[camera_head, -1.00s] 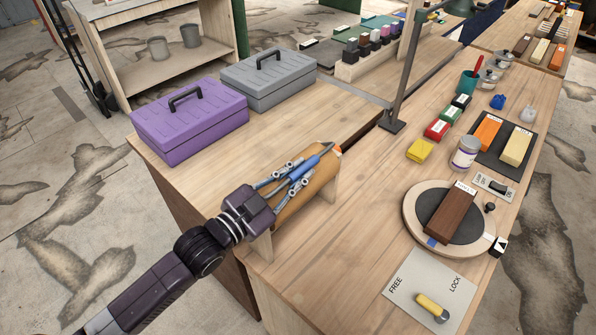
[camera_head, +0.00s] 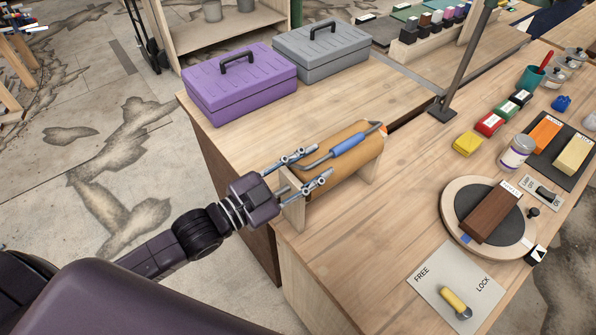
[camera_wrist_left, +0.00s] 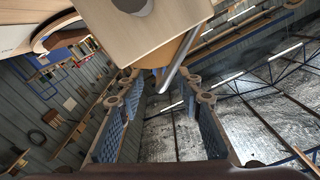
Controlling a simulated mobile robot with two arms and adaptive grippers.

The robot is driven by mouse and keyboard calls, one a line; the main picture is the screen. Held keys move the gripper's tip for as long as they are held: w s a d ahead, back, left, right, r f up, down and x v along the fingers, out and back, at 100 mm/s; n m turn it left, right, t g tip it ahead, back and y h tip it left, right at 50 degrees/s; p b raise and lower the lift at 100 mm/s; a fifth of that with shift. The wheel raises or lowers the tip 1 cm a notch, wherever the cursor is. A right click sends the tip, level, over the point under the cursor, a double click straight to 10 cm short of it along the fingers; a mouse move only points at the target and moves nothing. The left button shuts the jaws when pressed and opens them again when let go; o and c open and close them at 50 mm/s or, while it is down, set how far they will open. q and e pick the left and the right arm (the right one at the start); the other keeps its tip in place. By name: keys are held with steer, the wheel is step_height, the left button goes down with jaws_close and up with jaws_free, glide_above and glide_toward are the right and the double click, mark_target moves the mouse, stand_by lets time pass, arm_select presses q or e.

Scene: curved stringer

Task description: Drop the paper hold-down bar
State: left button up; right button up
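The paper hold-down bar is a bent grey metal rod with a blue grip (camera_head: 351,143). It lies along the top of the brown paper roll (camera_head: 338,168) in its wooden stand (camera_head: 293,213); I cannot tell whether it touches the paper. My left gripper (camera_head: 322,162) is open at the near-left end of the roll. Its fingers are spread around the near end of the bar, with the blue grip beyond the fingertips. In the left wrist view the left gripper's fingers (camera_wrist_left: 163,105) are apart, with the rod (camera_wrist_left: 174,73) ahead between them. My right gripper is not in view.
A purple toolbox (camera_head: 240,85) and a grey toolbox (camera_head: 322,55) stand behind the roll. A lamp post (camera_head: 467,65) rises from the bench. A round turntable (camera_head: 452,212) and a FREE/LOCK plate (camera_head: 430,283) are at right. Bare bench lies between them and the roll.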

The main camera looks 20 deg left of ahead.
arm_select(q)
steer(key=shift+v, duration=2.05)
steer(key=shift+c, duration=0.6)
